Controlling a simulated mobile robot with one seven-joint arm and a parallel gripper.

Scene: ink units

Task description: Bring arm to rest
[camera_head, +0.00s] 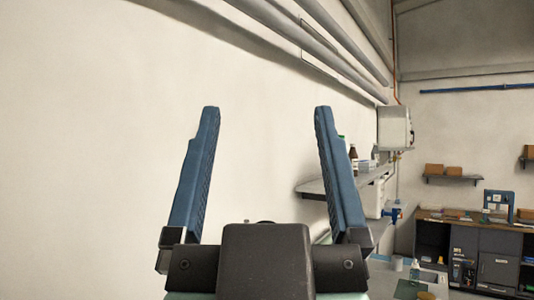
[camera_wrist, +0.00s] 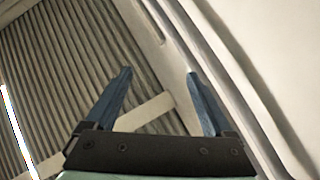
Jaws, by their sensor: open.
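My gripper (camera_head: 266,112) stands in the lower middle of the head view, its two blue fingers pointing up and spread wide apart. Nothing is between the fingers except the view of the pale wall (camera_head: 100,130) behind. The gripper also shows in the wrist view (camera_wrist: 158,75), open and empty, pointing towards the corrugated ceiling (camera_wrist: 65,55) and pale pipes (camera_wrist: 205,50).
A wall shelf (camera_head: 335,187) with bottles is partly hidden behind the right finger. A grey wall box (camera_head: 394,127) hangs beyond it. A workbench with dark cabinets (camera_head: 480,250) stands at the far right. Pipes (camera_head: 310,45) run along the upper wall.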

